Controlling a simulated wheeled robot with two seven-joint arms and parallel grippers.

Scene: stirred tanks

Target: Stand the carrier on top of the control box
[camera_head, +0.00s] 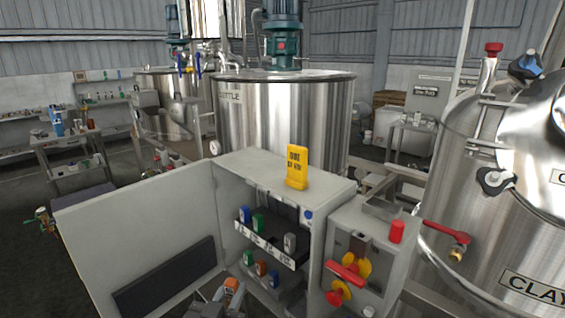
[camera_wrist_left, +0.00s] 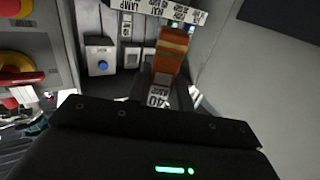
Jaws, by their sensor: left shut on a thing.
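The control box (camera_head: 290,178) is a pale grey cabinet with its door (camera_head: 130,215) swung open to the left. Inside are shelves of small coloured carriers. My left gripper (camera_head: 230,296) is low in front of the open cabinet, partly cut off by the bottom edge. It is shut on an orange carrier (camera_head: 233,285). In the left wrist view this orange carrier (camera_wrist_left: 172,50) stands out beyond the black gripper body, with a white label reading 40 near it. The fingertips are hard to make out. My right gripper is not in view.
A yellow upright block (camera_head: 297,167) with dark lettering stands on the control box top, towards its right; the top left of it is clear. A smaller box (camera_head: 365,250) with red and yellow knobs adjoins on the right. Steel tanks (camera_head: 285,115) stand behind and right.

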